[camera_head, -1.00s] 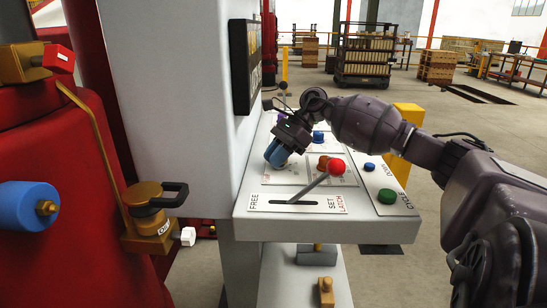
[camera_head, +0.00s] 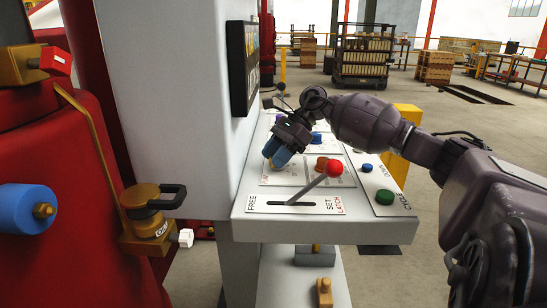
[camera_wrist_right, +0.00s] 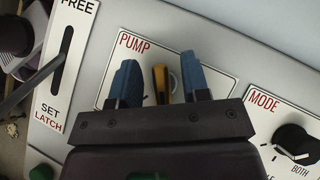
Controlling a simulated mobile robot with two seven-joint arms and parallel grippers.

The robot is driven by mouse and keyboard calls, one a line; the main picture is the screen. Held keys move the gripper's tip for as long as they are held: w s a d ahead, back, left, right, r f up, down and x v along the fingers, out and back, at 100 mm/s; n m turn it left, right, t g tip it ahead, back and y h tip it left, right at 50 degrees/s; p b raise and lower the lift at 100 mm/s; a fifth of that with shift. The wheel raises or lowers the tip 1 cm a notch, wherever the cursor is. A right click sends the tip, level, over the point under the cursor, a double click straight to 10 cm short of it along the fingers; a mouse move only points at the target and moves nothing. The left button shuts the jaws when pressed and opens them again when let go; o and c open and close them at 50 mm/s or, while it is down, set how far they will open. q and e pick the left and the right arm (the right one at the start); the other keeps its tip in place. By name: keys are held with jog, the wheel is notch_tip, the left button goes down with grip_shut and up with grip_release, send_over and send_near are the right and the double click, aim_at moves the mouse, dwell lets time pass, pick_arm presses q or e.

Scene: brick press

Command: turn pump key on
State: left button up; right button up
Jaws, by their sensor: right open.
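The pump key (camera_wrist_right: 161,84) is a yellow-gold key on the white panel plate marked PUMP (camera_wrist_right: 140,45) in the right wrist view. My right gripper (camera_wrist_right: 160,82) has two blue fingers, open, one on each side of the key with gaps between. In the head view my right gripper (camera_head: 275,158) reaches over the sloped control panel (camera_head: 260,232) from the right and hides the key there. Whether the fingertips reach past the key's top is hard to tell. My left gripper is not in view.
A lever with a red knob (camera_head: 334,168) rises from the FREE–SET LATCH slot in front of my right gripper. A black MODE knob (camera_wrist_right: 295,142) sits beside the pump plate. Green (camera_head: 385,197) and blue (camera_head: 367,168) buttons lie at the panel's right. A grey column stands to the left.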

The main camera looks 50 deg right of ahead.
jog(key=p+v, duration=0.1)
jog(key=v, duration=0.9)
dwell(0.3)
